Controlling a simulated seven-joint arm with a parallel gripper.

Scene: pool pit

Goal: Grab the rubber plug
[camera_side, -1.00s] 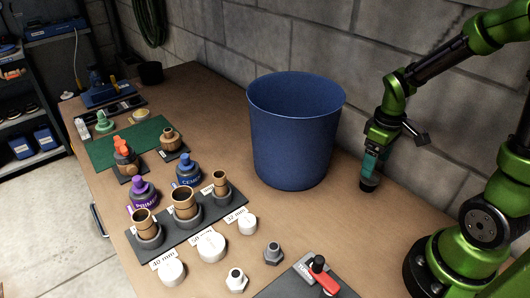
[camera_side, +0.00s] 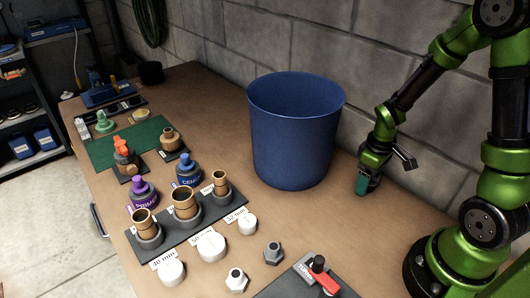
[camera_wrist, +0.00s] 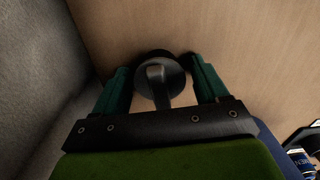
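The rubber plug (camera_wrist: 174,80) is a dark grey round disc with a raised grip tab, seen in the wrist view. It sits on the wooden bench top between the two green fingers of my gripper (camera_wrist: 158,72). The fingers are open, one on each side of the plug, with the left finger showing a small gap to it. The right finger is very close to its edge; I cannot tell whether they touch. In the side view my gripper (camera_side: 362,186) is low at the bench, right of the blue bucket, and the plug is hidden behind it.
The large blue bucket (camera_side: 293,145) stands just left of my gripper. A block wall (camera_side: 420,195) runs close behind it. Pipe fittings on a dark tray (camera_side: 205,222), white caps (camera_side: 211,246) and a red-handled valve (camera_side: 326,280) lie toward the front. The bench between is clear.

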